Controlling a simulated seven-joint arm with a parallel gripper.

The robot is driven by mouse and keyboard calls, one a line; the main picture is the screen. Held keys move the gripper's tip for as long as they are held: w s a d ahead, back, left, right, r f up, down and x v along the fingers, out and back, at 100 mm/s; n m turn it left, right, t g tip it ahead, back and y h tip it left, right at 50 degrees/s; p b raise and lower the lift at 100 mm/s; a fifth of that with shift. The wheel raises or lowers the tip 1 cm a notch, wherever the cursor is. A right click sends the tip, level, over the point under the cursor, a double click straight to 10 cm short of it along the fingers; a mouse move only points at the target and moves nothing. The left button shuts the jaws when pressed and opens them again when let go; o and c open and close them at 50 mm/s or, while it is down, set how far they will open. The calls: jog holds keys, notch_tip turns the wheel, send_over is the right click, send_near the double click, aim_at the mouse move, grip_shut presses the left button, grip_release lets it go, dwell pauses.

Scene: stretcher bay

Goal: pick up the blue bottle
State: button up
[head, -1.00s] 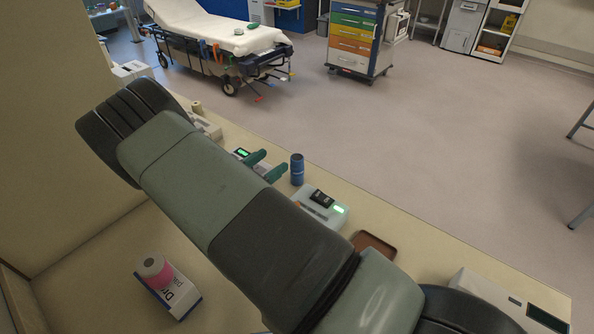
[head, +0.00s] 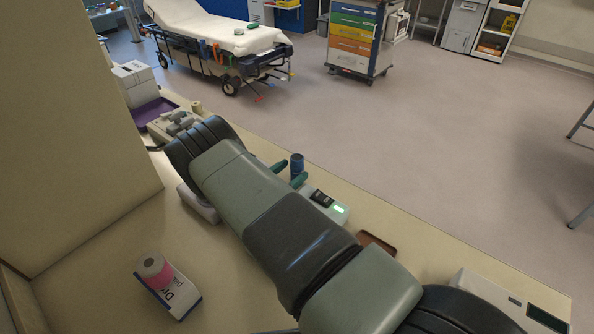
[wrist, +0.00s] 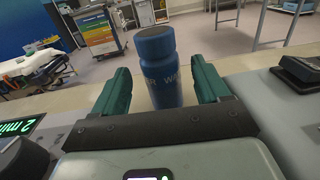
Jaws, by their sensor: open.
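The blue bottle (head: 297,161) stands upright on the counter in the head view, beyond the end of my arm. My gripper (head: 289,173) is open, and its green fingers are close to the bottle's near side. A finger covers part of the bottle's lower body there. In the wrist view the bottle (wrist: 158,72) shows between the two green fingers of my gripper (wrist: 160,82), with a gap on each side. Its base is hidden behind the dark bar of the gripper. I cannot tell how far the fingertips reach around it.
A device with a lit green display (head: 338,209) stands right of the bottle, and a brown tray (head: 378,243) lies beyond it. A pink roll (head: 155,272) and a box (head: 181,297) are at the near left. A purple tray (head: 148,112) lies at the far left. A wall (head: 70,130) rises at left.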

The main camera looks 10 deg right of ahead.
jog(key=shift+x, duration=1.4)
jog(key=c, duration=1.1)
jog(key=shift+r, duration=0.1)
